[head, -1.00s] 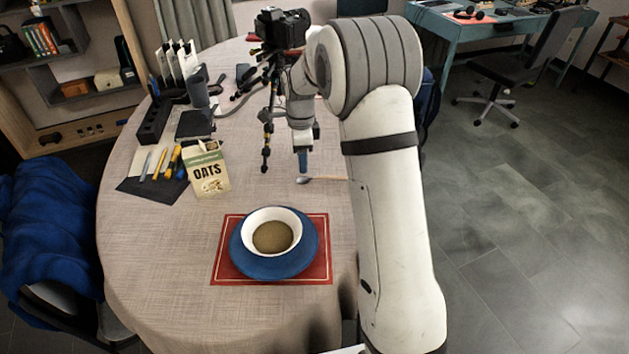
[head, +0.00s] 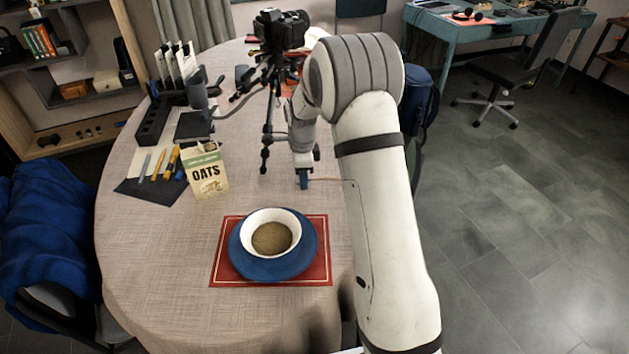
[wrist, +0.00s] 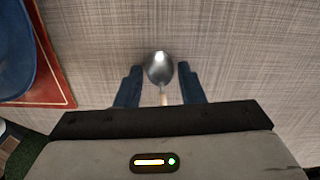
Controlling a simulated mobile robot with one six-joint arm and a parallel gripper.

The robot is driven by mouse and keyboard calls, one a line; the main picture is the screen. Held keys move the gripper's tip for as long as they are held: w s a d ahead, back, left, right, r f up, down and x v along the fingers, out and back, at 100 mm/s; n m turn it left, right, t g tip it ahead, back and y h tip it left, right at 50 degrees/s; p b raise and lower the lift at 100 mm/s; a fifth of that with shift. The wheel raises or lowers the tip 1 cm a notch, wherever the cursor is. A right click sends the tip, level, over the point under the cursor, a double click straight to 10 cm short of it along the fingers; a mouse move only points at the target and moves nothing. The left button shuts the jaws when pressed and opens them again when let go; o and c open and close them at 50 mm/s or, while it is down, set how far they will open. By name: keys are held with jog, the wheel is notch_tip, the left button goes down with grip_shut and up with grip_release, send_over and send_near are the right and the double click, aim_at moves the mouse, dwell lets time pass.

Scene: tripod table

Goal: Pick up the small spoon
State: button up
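The small spoon shows its silver bowl (wrist: 159,69) in the wrist view, face up, with a short piece of pale handle below it. The rest of the handle is hidden under my gripper's body. My gripper (wrist: 160,87) is open, with one blue finger on each side of the spoon and a gap on both sides. In the head view my gripper (head: 303,181) is low at the table to the right of the oats box. There it hides the spoon's bowl, and only a thin bit of handle (head: 326,180) shows.
A white bowl (head: 270,214) with brown contents stands on a blue plate (head: 304,262) on a red placemat (head: 324,273), nearer the front. The oats box (head: 208,172) stands to the left. A camera tripod (head: 267,128) stands close beside my gripper's left.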

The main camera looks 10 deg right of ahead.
jog(key=c, duration=0.7)
